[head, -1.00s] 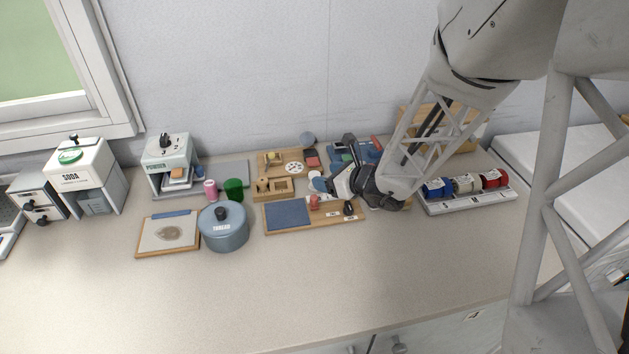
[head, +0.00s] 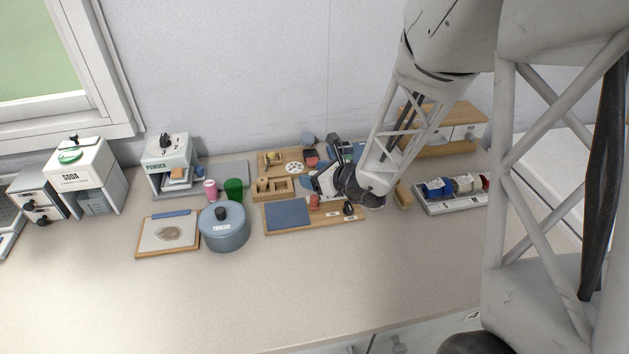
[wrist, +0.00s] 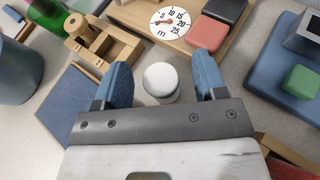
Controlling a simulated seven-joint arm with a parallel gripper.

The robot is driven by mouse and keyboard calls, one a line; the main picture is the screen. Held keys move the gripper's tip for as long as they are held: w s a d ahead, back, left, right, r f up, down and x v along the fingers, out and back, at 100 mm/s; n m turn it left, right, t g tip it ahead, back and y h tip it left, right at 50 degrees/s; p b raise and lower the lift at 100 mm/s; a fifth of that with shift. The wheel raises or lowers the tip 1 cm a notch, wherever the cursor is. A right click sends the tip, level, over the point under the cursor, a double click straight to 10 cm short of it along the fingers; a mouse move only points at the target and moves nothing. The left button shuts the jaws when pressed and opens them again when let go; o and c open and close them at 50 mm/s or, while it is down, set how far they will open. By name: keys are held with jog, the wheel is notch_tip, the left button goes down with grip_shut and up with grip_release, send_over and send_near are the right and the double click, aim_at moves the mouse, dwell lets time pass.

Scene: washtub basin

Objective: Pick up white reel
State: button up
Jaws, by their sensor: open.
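A small white cylinder (wrist: 160,79), which looks like the white reel, stands upright on the counter in the wrist view. My gripper (wrist: 161,74) is open, with one blue fingertip on each side of it and a visible gap to both. I cannot tell how far above the counter the fingertips are. In the head view my gripper (head: 322,184) is low behind the board with the blue mat, and it hides the cylinder. Another white roll (head: 463,184) lies between a blue and a red one in a tray at the right.
A round number dial (wrist: 167,22) and a wooden block holder (wrist: 102,45) lie just beyond my gripper. A blue tray with a green block (wrist: 301,81) is to the right. A blue-grey pot (head: 223,229) stands at the left. The front counter is clear.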

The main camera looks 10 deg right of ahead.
jog(key=shift+w, duration=0.15)
jog(key=shift+c, duration=0.4)
jog(key=c, duration=0.9)
jog(key=shift+r, duration=4.95)
